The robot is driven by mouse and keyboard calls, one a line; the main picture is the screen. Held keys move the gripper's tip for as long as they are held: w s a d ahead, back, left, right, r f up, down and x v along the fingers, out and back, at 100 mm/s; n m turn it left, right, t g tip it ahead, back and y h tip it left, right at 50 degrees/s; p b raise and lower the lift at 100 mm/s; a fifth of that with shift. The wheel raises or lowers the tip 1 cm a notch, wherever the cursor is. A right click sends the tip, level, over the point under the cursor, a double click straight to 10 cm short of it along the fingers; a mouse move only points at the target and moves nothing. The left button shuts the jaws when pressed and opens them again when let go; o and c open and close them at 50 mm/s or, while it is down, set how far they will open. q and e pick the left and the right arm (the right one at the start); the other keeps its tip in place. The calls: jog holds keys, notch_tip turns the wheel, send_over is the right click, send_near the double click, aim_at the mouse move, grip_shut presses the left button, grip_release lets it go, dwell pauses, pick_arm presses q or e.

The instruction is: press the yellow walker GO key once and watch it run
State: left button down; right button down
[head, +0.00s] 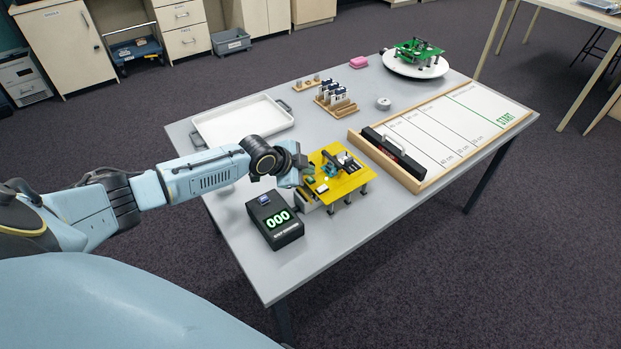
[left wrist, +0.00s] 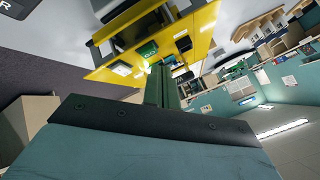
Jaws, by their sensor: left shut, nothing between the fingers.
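The yellow walker (head: 345,186), a yellow board on short legs, stands near the front middle of the grey table. My left gripper (head: 306,178) is at its left edge, shut and empty. In the left wrist view the yellow board (left wrist: 205,30) fills the top, and the closed fingers (left wrist: 161,84) point up at it. A green key with pale lettering, which looks like the GO key (left wrist: 147,49), lies just beyond the fingertips. I cannot tell whether they touch. In the head view the gripper partly hides that side of the board. My right gripper is not in view.
A black counter box (head: 275,220) reading 000 stands just in front of the walker. A white tray (head: 204,130) lies behind my left arm. A marked track board (head: 440,127) with a black bar (head: 395,150) is at the right. A green board (head: 417,50) sits on a white turntable.

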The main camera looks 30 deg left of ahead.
aim_at(307, 183)
pick_arm(q)
jog(key=shift+f, duration=0.1)
jog(key=shift+f+b, duration=0.3)
jog(key=shift+f+b, duration=0.3)
jog(key=shift+f, duration=0.1)
dwell(0.7)
jog(key=shift+r, duration=0.15)
jog(key=shift+r+p, duration=0.65)
jog(key=shift+p, duration=0.1)
notch_tip(307, 183, up, 5)
jog(key=p, duration=0.4)
dwell(0.8)
